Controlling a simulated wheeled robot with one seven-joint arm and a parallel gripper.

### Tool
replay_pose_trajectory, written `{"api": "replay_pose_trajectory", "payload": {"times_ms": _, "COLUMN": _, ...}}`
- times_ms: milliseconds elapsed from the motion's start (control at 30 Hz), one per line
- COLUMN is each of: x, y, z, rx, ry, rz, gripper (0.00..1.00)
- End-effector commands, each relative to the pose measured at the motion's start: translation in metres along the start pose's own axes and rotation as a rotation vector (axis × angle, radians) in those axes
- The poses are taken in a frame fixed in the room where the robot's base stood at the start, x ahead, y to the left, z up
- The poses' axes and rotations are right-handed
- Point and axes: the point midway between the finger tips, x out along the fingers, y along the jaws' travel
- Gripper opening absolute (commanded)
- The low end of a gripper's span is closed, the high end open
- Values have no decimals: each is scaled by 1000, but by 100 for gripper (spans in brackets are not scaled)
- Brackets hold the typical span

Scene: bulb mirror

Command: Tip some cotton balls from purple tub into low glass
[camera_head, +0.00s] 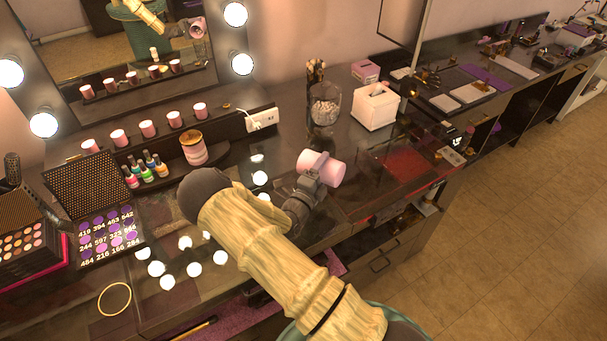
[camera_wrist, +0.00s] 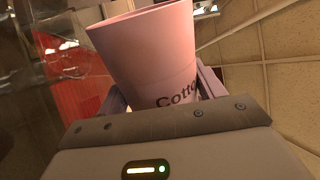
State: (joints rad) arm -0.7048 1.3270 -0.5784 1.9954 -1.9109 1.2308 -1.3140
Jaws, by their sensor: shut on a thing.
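The pale purple-pink tub (camera_head: 326,169) is off the counter in my gripper (camera_head: 316,174), tilted well over on its side in the head view. In the wrist view the tub (camera_wrist: 148,58) fills the space between the fingers, with part of a dark label reading "Cotto" showing; its inside is hidden, so I cannot tell what it holds. My gripper (camera_wrist: 158,98) is shut on it. A clear glass (camera_head: 325,103) stands on the counter behind the tub, apart from it, with small pale round pieces inside.
A white tissue box (camera_head: 375,107) stands right of the glass, and a small pink box (camera_head: 365,71) is behind. The lit mirror (camera_head: 120,55) reflects my arm.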

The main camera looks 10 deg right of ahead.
Motion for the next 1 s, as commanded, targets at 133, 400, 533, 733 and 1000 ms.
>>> {"api": "replay_pose_trajectory", "payload": {"times_ms": 133, "x": 0, "y": -1, "z": 0, "rx": -9, "ry": -2, "rz": -1, "gripper": 45}}
{"api": "replay_pose_trajectory", "payload": {"times_ms": 400, "x": 0, "y": -2, "z": 1, "rx": -26, "ry": -4, "rz": -1, "gripper": 45}}
{"api": "replay_pose_trajectory", "payload": {"times_ms": 533, "x": 0, "y": -3, "z": 1, "rx": -33, "ry": -5, "rz": -1, "gripper": 45}}
{"api": "replay_pose_trajectory", "payload": {"times_ms": 733, "x": 0, "y": -4, "z": 2, "rx": -45, "ry": -7, "rz": -1, "gripper": 45}}
{"api": "replay_pose_trajectory", "payload": {"times_ms": 1000, "x": 1, "y": -5, "z": 3, "rx": -61, "ry": -10, "rz": -2, "gripper": 45}}
